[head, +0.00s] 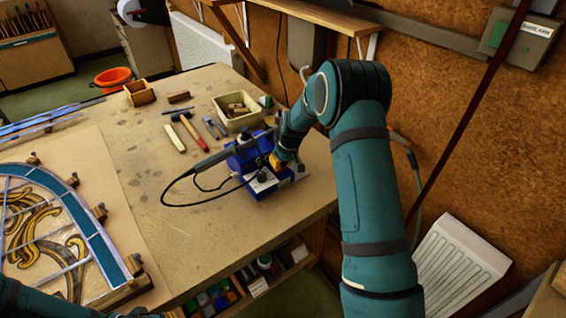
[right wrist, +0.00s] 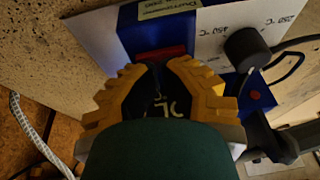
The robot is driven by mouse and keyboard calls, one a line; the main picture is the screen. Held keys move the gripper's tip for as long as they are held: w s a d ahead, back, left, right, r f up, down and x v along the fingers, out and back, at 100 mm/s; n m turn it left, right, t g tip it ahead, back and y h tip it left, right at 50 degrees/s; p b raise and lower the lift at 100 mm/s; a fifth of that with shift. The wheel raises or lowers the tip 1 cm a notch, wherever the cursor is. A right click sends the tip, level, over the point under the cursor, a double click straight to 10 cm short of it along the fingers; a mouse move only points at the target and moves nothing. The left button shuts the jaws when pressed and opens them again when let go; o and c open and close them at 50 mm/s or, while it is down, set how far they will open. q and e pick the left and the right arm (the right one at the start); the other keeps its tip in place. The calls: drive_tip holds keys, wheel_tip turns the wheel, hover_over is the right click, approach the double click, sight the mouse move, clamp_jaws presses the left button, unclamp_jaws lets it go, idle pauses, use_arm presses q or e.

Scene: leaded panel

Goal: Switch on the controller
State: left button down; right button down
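The controller (head: 265,180) is a blue bench unit with a pale front panel and black knobs, near the right edge of the workbench. In the right wrist view its blue body (right wrist: 150,32), a red switch (right wrist: 162,53) and a black knob (right wrist: 246,48) show close up. My right gripper (head: 276,163) is at the controller; in the right wrist view its yellow fingers (right wrist: 158,68) converge, look shut and hold nothing visible. Their tips are just short of the red switch in the picture; I cannot tell whether they touch it. My left arm shows at bottom left, its gripper out of view.
A cabled iron (head: 215,158) lies left of the controller. A tray of small pieces (head: 238,110), a hammer (head: 190,132) and other tools lie behind it. A leaded panel (head: 75,215) fills the left of the workbench (head: 150,180). The bench middle is fairly clear.

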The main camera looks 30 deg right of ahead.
sight(290, 172)
drive_tip(key=shift+s+a+f, duration=0.2)
drive_tip(key=shift+a+f, duration=0.1)
drive_tip(key=shift+a, duration=0.35)
drive_tip(key=shift+r, duration=0.25)
drive_tip(key=r+p, duration=0.2)
drive_tip(key=r, duration=0.2)
drive_tip(key=shift+w+d+r+p, duration=0.2)
drive_tip(key=shift+d+r+p, duration=0.1)
drive_tip(key=shift+r+p, duration=0.1)
drive_tip(key=d+v, duration=0.1)
drive_tip(key=v, duration=0.8)
drive_tip(key=shift+d+b, duration=0.35)
drive_tip(key=shift+s, duration=0.1)
